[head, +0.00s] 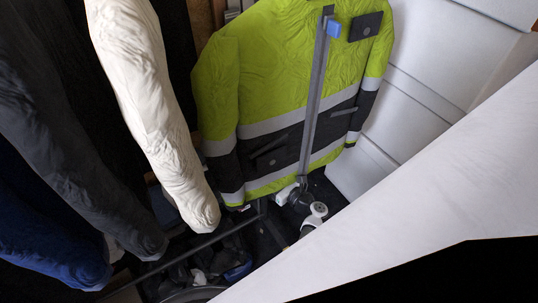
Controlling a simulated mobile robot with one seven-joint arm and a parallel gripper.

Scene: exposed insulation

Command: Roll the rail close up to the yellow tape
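A clothes rail stands in front of me in the head view, with a grey upright post (317,95) and a thin low bar (190,248) running to the lower left. A yellow-green and dark work jacket (270,75) with grey bands hangs behind the post. A small white and dark jointed assembly (301,198), which looks like part of my arm, is at the foot of the post. Its end seems close to the post, but I cannot tell whether it touches or grips it. No yellow tape shows in this view.
A cream sleeve (150,110), a dark grey sleeve (65,130) and a blue sleeve (50,240) hang at the left. White panels (425,95) stand behind at the right. A large white surface (440,190) covers the lower right. The dark floor below holds clutter.

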